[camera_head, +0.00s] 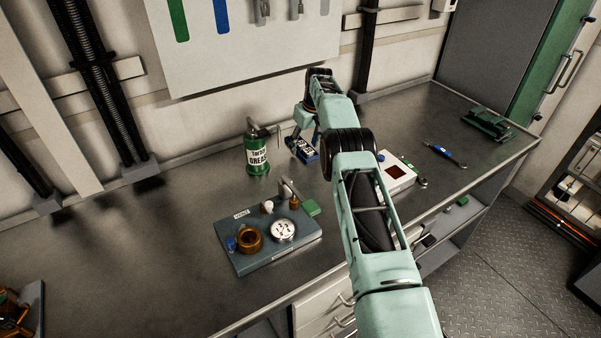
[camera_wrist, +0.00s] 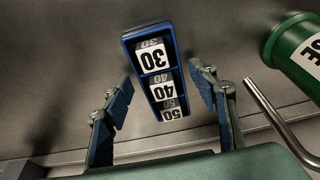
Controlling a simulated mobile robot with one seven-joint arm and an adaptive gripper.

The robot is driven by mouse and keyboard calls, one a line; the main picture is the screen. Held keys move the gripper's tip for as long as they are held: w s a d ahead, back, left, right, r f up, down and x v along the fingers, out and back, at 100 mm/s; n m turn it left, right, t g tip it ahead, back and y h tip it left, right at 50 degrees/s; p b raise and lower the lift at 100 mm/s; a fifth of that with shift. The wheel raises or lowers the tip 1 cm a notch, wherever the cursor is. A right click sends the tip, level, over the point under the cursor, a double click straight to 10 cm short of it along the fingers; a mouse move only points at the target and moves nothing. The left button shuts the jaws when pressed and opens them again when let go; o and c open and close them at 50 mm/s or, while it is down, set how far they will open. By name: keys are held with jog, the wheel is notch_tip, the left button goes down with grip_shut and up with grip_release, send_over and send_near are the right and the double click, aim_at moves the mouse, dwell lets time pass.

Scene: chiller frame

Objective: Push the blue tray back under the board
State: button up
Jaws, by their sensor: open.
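The small blue tray (camera_head: 311,157) stands on the metal bench near the wall, beside the green grease can. In the wrist view its blue rim (camera_wrist: 131,39) surrounds white-labelled blocks reading 30, 40 and 50, and it looks tilted in the picture. The board (camera_head: 240,62) hangs on the wall behind the bench, above and left of the tray. My gripper (camera_head: 303,128) is above the tray, pointing down and partly hidden by my arm. In the wrist view my gripper (camera_wrist: 160,82) is open, with one finger on each side of the tray.
The green grease can (camera_head: 257,156) stands close to the tray's left; its metal spout shows in the wrist view. A grey fixture plate (camera_head: 240,262) with a gauge sits in front. A white box (camera_head: 398,180) lies behind my arm.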

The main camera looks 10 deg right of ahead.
jog(key=shift+s+d+v, duration=0.1)
jog(key=shift+s+v, duration=0.1)
jog(key=shift+v, duration=0.8)
jog(key=shift+s+d+v, duration=0.1)
jog(key=shift+s+v, duration=0.1)
jog(key=shift+v, duration=0.75)
jog(key=shift+s+d+v, duration=0.1)
jog(key=shift+s+v, duration=0.15)
jog(key=shift+v, duration=0.75)
jog(key=shift+f, duration=0.15)
